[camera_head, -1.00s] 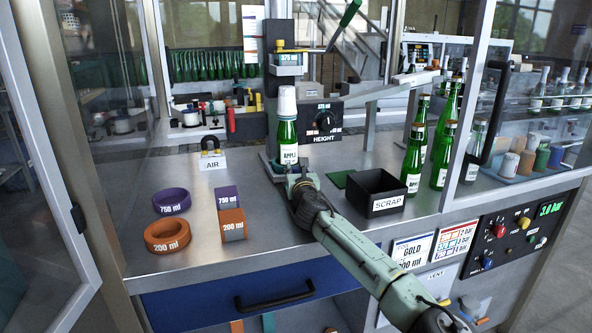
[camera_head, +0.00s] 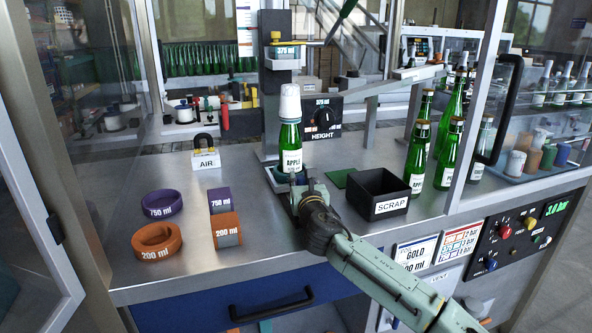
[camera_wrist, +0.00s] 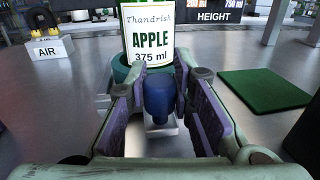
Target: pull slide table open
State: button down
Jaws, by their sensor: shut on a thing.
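The slide table (camera_head: 276,180) is a low plate running forward from under the machine column, with a green bottle (camera_head: 290,134) upright on its holder. The bottle has a white cap and an APPLE 375 ml label (camera_wrist: 148,34). A blue knob (camera_wrist: 159,99) stands at the slide's front, between my finger pads in the wrist view. My gripper (camera_head: 301,190) is shut on this knob, just in front of the bottle. In the head view my gripper hides the knob and the slide's front end.
A black SCRAP bin (camera_head: 378,192) stands close to the right of my gripper, beside a green mat (camera_head: 339,179). Several green bottles (camera_head: 420,140) stand further right. Orange (camera_head: 157,242) and purple (camera_head: 163,203) rings lie left. The counter in front of the slide is clear.

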jog(key=s+d, duration=0.1)
jog(key=s, duration=0.3)
jog(key=s+d+b, duration=0.1)
jog(key=s, duration=0.3)
jog(key=s+d+b, duration=0.1)
jog(key=s+d, duration=0.1)
jog(key=s, duration=0.2)
jog(key=shift+s, duration=0.25)
jog(key=c, duration=1.4)
grip_release()
jog(key=shift+o, duration=0.2)
jog(key=s, duration=0.5)
jog(key=s+d, duration=0.1)
jog(key=s, duration=0.1)
jog(key=shift+s+d, duration=0.1)
jog(key=shift+s, duration=0.1)
